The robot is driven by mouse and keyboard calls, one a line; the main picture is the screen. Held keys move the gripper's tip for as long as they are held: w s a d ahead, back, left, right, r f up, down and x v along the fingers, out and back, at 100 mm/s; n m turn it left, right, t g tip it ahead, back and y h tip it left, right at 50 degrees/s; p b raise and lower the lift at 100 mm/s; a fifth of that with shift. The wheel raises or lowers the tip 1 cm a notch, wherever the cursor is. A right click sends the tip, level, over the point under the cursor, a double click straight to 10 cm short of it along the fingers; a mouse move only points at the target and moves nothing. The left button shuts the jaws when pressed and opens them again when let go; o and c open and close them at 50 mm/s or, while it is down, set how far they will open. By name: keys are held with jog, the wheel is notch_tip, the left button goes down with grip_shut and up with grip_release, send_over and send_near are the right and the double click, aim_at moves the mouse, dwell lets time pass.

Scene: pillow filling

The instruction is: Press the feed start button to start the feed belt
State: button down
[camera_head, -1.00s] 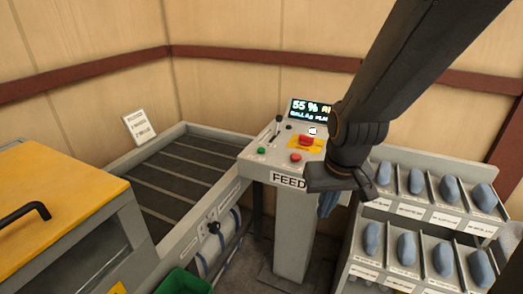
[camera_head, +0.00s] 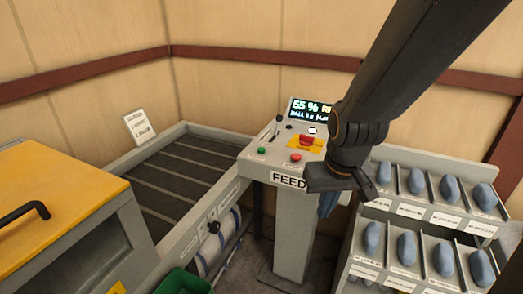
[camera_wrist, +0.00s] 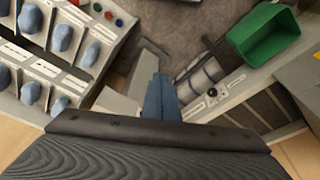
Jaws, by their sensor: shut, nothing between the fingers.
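The grey control console (camera_head: 278,175) marked FEED stands in the middle of the head view. On its sloped top are a small green button (camera_head: 262,150) and a red button (camera_head: 296,157). A larger red mushroom button (camera_head: 306,141) sits on a yellow plate behind them. The labels are too small to read. My gripper (camera_head: 328,203) is at the right side of the console, apart from the green button. Its blue fingers are shut and empty, and also show in the wrist view (camera_wrist: 160,90). The slatted belt (camera_head: 190,163) lies left of the console.
A lever (camera_head: 277,126) and a display (camera_head: 312,109) reading 55 % are on the console. A rack (camera_head: 440,219) with several blue-grey objects stands right. A yellow-topped machine (camera_head: 60,190) is left; a green bin (camera_wrist: 262,38) is on the floor. My arm covers part of the console's right side.

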notch_tip(320, 180, down, 13)
jog(key=w+g+b, duration=0.1)
jog(key=b, duration=1)
jog(key=shift+b, duration=0.3)
jog(key=shift+a, duration=0.1)
